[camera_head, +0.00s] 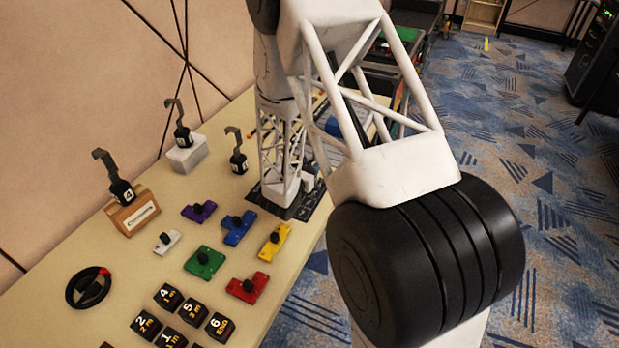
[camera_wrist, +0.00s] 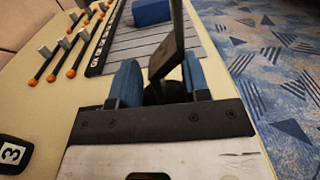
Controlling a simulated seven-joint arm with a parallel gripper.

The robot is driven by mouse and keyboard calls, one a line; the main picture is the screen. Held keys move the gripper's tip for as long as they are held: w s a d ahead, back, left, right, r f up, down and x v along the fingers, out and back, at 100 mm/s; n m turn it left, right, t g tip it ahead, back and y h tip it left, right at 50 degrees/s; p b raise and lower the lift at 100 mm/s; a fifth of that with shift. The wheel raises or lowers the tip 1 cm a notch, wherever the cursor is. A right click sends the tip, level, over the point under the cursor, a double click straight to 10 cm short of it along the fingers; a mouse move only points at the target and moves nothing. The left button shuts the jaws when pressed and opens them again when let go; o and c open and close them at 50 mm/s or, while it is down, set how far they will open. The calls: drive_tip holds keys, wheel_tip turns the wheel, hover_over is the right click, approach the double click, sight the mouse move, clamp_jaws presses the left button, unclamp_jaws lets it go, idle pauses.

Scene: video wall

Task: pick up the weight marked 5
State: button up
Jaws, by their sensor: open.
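In the wrist view my gripper (camera_wrist: 162,82) has its two blue fingers apart. A dark weight (camera_wrist: 163,92) with a flat upright hook (camera_wrist: 168,55) stands between or just beyond the fingers; its number is hidden. In the head view, hooked black weights stand on a wooden block (camera_head: 131,211), on a white block (camera_head: 187,154) and on the table. The one on the wooden block (camera_head: 121,192) appears marked 4. The numbers on the white-block weight (camera_head: 182,136) and the table weight (camera_head: 238,161) are too small to tell. My gripper is hidden there.
Coloured knobbed pieces, such as green (camera_head: 205,262) and red (camera_head: 248,287), lie on the table, with several black numbered cubes (camera_head: 192,311) and a black ring (camera_head: 88,287). Several orange-tipped sticks (camera_wrist: 52,60), a striped mat (camera_wrist: 140,42) and a blue block (camera_wrist: 151,11) lie beyond my gripper.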

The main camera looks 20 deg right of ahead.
idle(0.4)
clamp_jaws()
idle(1.3)
